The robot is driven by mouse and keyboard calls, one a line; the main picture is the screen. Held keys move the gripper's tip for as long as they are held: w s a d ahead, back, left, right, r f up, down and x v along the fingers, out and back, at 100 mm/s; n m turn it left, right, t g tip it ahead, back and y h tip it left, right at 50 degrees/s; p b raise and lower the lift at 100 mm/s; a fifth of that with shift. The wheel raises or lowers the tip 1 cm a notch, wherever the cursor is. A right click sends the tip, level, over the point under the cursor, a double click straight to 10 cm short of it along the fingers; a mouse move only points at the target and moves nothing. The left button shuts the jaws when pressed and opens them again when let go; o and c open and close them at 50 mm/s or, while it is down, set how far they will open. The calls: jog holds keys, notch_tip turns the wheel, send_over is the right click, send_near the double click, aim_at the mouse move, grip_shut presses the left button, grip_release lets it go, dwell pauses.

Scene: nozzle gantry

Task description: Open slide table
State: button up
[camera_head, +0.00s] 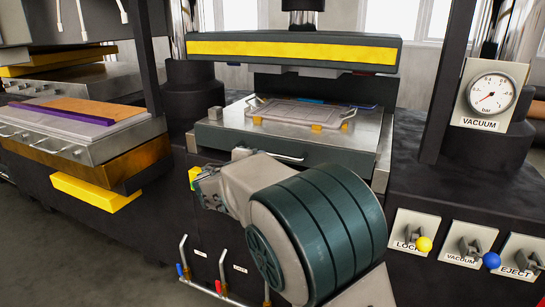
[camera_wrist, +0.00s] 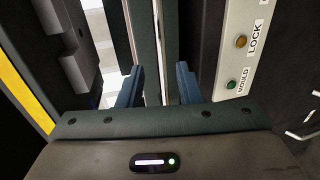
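A grey metal slide table (camera_head: 352,168) sits in the middle of the head view, below the yellow-striped press head (camera_head: 290,50). A thin frame plate with orange blocks (camera_head: 305,113) lies on it. A bar handle (camera_head: 284,156) shows on its front, partly hidden by my arm. My gripper is at the end of my arm, in front of the table's left part; its fingers are not clear there. In the wrist view my gripper (camera_wrist: 158,88) has its two blue fingers apart, with nothing visibly held between them.
Another metal table with sheets (camera_head: 100,143) stands at left. A vacuum gauge (camera_head: 491,95) and LOCK, VACUUM and EJECT levers (camera_head: 465,245) are at right. The wrist view shows a LOCK/MOULD button panel (camera_wrist: 238,55).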

aim_at(272, 155)
jog(key=x, duration=1)
jog(key=shift+p, duration=0.35)
jog(key=shift+c, duration=0.3)
grip_shut()
